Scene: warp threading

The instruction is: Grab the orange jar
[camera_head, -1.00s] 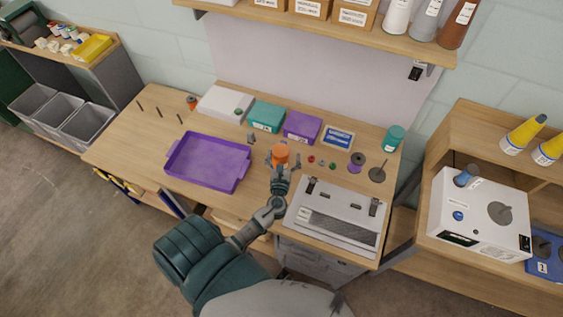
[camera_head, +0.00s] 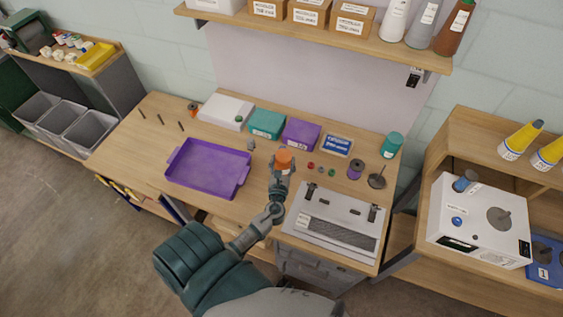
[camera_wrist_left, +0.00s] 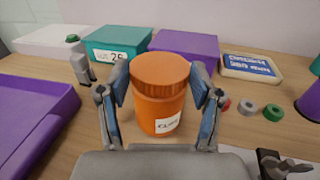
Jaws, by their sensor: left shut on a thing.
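The orange jar (camera_head: 284,159) stands upright on the wooden workbench, near the middle. In the left wrist view the jar (camera_wrist_left: 159,95) has an orange lid and a white label low on its front. My left gripper (camera_head: 283,167) reaches it from the front. In the left wrist view the fingers of the left gripper (camera_wrist_left: 160,95) stand on both sides of the jar, shut on it around its upper body. The jar's base looks to be at the table top; I cannot tell whether it is raised. My right gripper is not in view.
A purple tray (camera_head: 208,168) lies left of the jar. Behind are teal (camera_head: 267,123) and purple (camera_head: 301,132) boxes. Small coloured rings (camera_wrist_left: 247,109) lie right. A grey-white device (camera_head: 330,220) sits at front right.

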